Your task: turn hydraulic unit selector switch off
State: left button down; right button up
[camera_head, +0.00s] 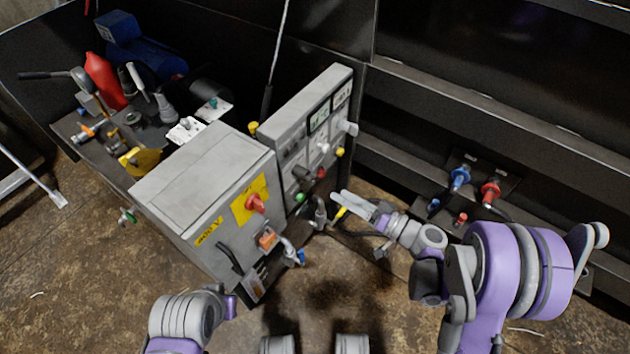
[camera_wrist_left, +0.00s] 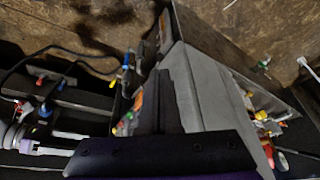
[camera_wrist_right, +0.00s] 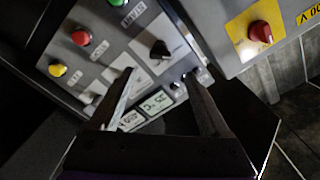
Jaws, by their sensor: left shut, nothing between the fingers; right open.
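A grey control panel (camera_head: 312,125) stands behind a grey cabinet (camera_head: 205,185). In the right wrist view the panel carries a black selector knob (camera_wrist_right: 160,48) on a light plate, near green, red and yellow buttons. Its label is too blurred to read. My right gripper (camera_wrist_right: 160,74) is open and empty, its fingers pointing at the panel below the knob and apart from it.
A red rotary switch (camera_head: 256,203) on a yellow plate sits on the cabinet front and also shows in the right wrist view (camera_wrist_right: 262,32). Blue and red hose connectors (camera_head: 490,192) are on the right wall. Tools and a red bottle (camera_head: 104,82) crowd the back left.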

aim_at(315, 181)
jog(key=b+x, duration=0.1)
jog(key=x, duration=0.8)
grip_shut()
